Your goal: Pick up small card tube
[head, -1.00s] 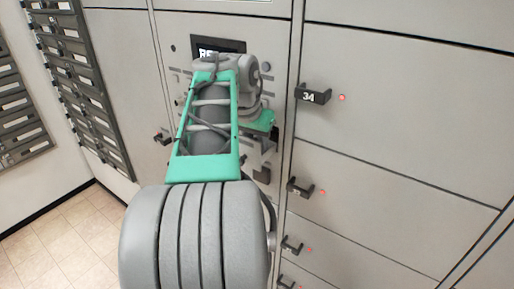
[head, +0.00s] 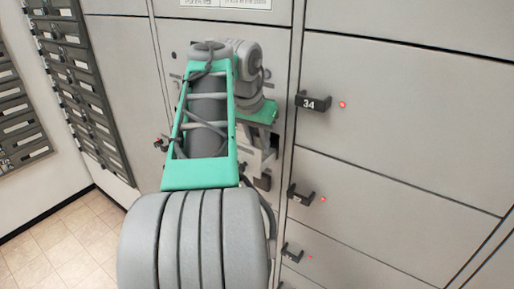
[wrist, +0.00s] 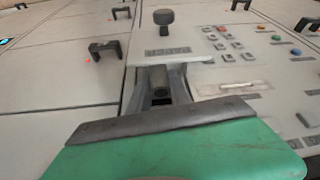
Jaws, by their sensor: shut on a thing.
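My gripper (wrist: 161,82) is in front of the locker wall's control panel, with its two grey fingers close together in the wrist view. It is shut on a small greyish piece between the fingertips, which I take for the small card tube (wrist: 160,75); only a little of it shows. A pale ledge (wrist: 190,60) lies at the fingertips; I cannot tell whether the tube touches it. In the head view my gripper (head: 262,163) is partly behind my arm, and the tube cannot be made out.
The control panel (wrist: 238,50) has several buttons, and a dark knob (wrist: 164,17) sticks out above the ledge. Locker handles stick out at the right, one marked 34 (head: 312,102). Dark mailboxes (head: 75,75) line the left wall. Tiled floor (head: 60,245) is clear at lower left.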

